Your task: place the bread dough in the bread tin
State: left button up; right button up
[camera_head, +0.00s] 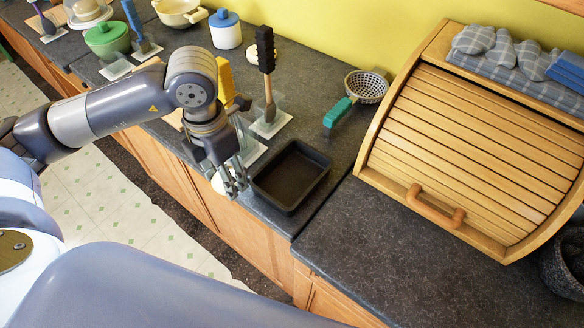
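The bread tin (291,176), a dark, empty rectangular pan, sits on the grey counter near its front edge. My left gripper (236,186) points down just left of the tin, close to the counter's edge. A pale rounded lump (218,183), possibly the bread dough, shows beside and behind its fingers, mostly hidden by them. I cannot tell whether the fingers touch or hold it. My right gripper is not in view.
A wooden bread box (470,150) with a closed slatted lid stands to the right. A strainer with a green handle (338,112) lies behind the tin. A black-handled utensil (266,60) stands upright behind my gripper. The counter in front of the bread box is clear.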

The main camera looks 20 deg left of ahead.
pick_arm(q)
jog(key=w+d+p, duration=0.1)
jog(key=w+d, duration=0.1)
jog(key=d, duration=0.1)
jog(key=w+d+p, duration=0.2)
jog(key=w+d, duration=0.1)
jog(key=d, duration=0.1)
jog(key=w+d+f+p, duration=0.1)
jog(key=w+d+p, duration=0.1)
jog(key=w+d, duration=0.1)
jog(key=shift+w+d, duration=0.25)
jog(key=shift+d, duration=0.35)
notch_tip(320, 180, down, 3)
jog(key=shift+r+p, duration=0.1)
jog(key=shift+p, duration=0.8)
jog(key=shift+f, duration=0.65)
jog(key=o, duration=0.9)
jog(key=shift+o, duration=0.3)
